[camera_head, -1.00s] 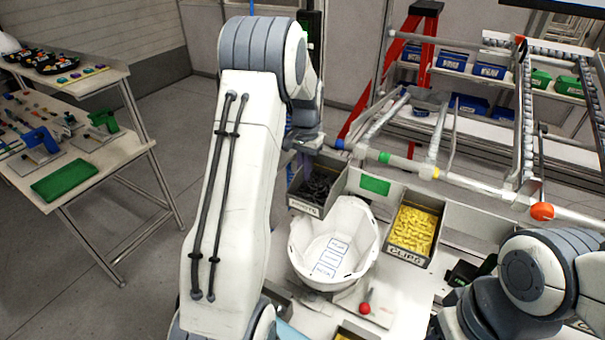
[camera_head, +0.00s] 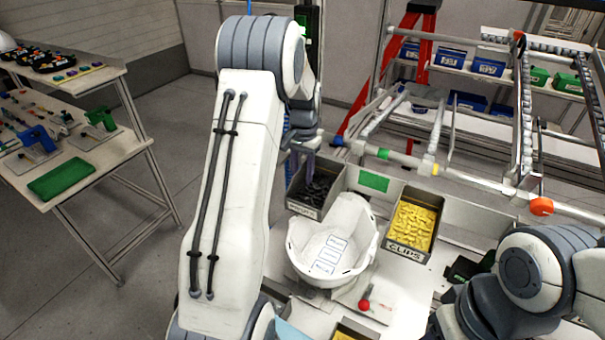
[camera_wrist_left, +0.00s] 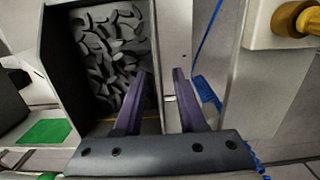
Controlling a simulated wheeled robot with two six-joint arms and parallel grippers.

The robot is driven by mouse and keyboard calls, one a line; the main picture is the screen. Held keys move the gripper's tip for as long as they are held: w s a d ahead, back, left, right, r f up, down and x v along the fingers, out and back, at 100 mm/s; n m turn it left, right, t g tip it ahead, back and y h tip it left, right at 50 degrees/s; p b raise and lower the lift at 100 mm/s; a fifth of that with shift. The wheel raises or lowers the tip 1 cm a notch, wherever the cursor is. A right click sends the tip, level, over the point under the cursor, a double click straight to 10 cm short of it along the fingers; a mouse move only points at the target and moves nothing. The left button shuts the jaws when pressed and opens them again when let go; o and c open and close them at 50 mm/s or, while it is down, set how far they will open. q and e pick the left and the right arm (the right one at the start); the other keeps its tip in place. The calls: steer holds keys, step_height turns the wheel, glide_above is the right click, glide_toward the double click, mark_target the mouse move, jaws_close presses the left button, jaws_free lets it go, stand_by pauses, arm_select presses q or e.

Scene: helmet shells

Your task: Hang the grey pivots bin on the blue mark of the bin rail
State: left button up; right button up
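The grey pivots bin (camera_head: 304,211), full of dark parts, stands behind and left of the white helmet shell (camera_head: 314,271). In the left wrist view the bin (camera_wrist_left: 57,70) fills the left half. My left gripper (camera_head: 306,150) is at its back edge. In the left wrist view its purple fingers (camera_wrist_left: 162,72) are apart, one on the bin's inner side and one outside, with the wall between them and a gap beside it. The blue mark (camera_head: 338,141) is on the bin rail (camera_head: 408,161), just right of my gripper. My right gripper is out of view.
A clips bin (camera_head: 408,252) with yellow parts stands right of the shell. A green patch (camera_head: 374,181) lies between the bins. A red-tipped object (camera_head: 364,304) lies in front of the shell. My right arm occupies the lower right.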

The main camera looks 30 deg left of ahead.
arm_select(q)
steer(key=shift+r, duration=0.3)
steer(key=r+b, duration=0.1)
steer(key=r, duration=0.2)
steer(key=r+b, duration=0.1)
steer(key=r, duration=0.1)
steer(key=r+b, duration=0.1)
steer(key=r, duration=0.2)
steer(key=shift+w+r, duration=0.25)
steer(key=shift+r, duration=0.7)
steer(key=s+d+f+m+b, duration=0.2)
steer(key=s+d, duration=0.3)
steer(key=d, duration=0.6)
steer(key=s+d+f+m+b, duration=0.2)
steer(key=s+d+f+b, duration=0.15)
steer(key=d, duration=0.75)
steer(key=s+d+f+m+b, duration=0.1)
steer(key=s+d+f+m, duration=0.1)
steer(key=s, duration=0.8)
steer(key=s+d+f+m+h+b, duration=0.1)
steer(key=s+d+f, duration=0.4)
steer(key=s, duration=0.6)
steer(key=shift+d+f+m+t+b, duration=0.35)
steer(key=shift+f+b, duration=0.25)
steer(key=shift+f, duration=0.35)
